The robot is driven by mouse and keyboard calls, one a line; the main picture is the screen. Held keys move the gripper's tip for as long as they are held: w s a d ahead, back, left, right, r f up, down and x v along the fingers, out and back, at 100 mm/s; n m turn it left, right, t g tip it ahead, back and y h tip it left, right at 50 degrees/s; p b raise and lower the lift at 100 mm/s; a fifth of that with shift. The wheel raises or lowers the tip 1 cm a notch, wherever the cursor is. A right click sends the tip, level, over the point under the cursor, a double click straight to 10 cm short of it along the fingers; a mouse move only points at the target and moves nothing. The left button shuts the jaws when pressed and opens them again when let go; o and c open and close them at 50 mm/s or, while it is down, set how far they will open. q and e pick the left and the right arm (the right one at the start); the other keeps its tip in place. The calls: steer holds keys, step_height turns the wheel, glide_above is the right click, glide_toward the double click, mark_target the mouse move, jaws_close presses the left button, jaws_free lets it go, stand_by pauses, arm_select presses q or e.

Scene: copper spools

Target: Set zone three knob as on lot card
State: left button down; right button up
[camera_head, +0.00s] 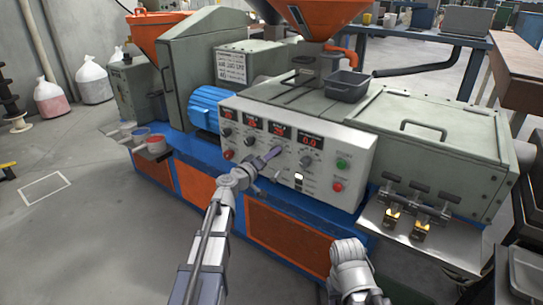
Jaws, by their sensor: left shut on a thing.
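The light grey control panel (345,154) on the machine carries a row of red number displays with a row of dark knobs below. My left gripper (273,152) is at the panel, shut on the zone three knob below the third display (282,130). The fingers hide that knob, so its pointer and setting cannot be read. The first knob (227,132), second knob (249,141) and fourth knob (306,161) are uncovered. A white printed sheet (231,68) is on the machine behind the panel; its text is too small to read. Of my right arm, only the wrist shows at the bottom.
A green button (341,163) and a red button (337,187) sit at the panel's right. A grey bin (346,86) stands on the machine top. A metal shelf (420,244) sticks out at the right. Small tubs (155,145) stand at the left.

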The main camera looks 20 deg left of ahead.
arm_select(q)
steer(key=shift+s+d, duration=0.1)
steer(key=shift+c, duration=2.1)
jaws_free()
steer(key=v, duration=0.7)
steer(key=shift+s, duration=0.35)
steer(key=shift+f, duration=0.1)
